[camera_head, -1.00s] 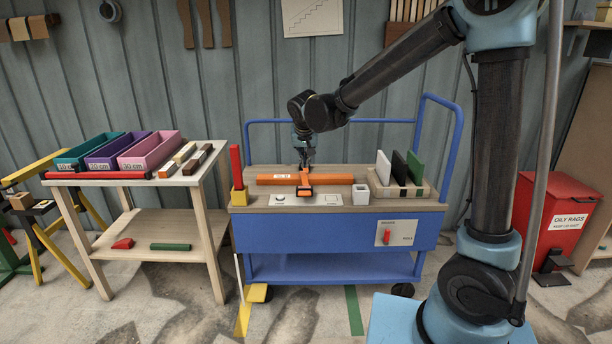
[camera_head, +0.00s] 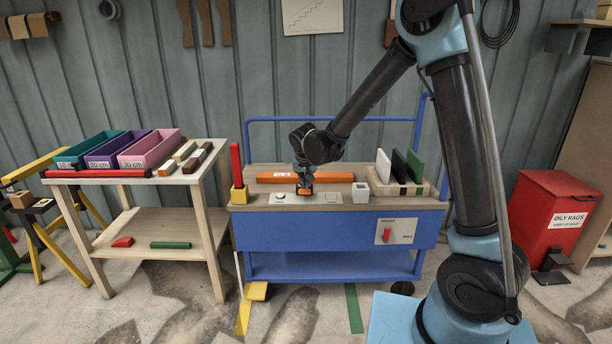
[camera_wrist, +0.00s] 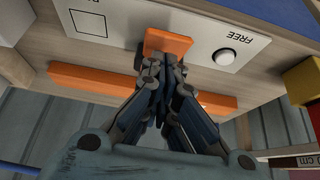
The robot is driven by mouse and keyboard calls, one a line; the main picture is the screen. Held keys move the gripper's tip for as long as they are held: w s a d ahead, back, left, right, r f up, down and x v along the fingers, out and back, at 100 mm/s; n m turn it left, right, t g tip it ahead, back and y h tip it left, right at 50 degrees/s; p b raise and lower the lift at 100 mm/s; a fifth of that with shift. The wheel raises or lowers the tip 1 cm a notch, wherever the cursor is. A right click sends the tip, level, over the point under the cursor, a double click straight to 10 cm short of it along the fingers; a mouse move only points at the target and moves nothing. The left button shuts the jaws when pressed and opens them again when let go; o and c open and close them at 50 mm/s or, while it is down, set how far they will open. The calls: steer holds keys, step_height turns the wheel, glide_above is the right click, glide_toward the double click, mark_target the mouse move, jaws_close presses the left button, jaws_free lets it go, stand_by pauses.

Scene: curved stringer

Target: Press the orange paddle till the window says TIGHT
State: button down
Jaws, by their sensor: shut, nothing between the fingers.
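The orange paddle (camera_wrist: 168,42) sits at the inner edge of a white panel (camera_wrist: 195,37), between its round button and a square outline. The word FREE reads on the panel beside the white round button (camera_wrist: 225,56).
A long orange bar (camera_head: 277,178) lies on the cart top behind the panel. A yellow block (camera_head: 239,195) with a red post stands left. A table with bins (camera_head: 150,150) is further left.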

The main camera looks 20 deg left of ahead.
steer(key=shift+s+f, duration=0.15)
steer(key=shift+f, duration=0.2)
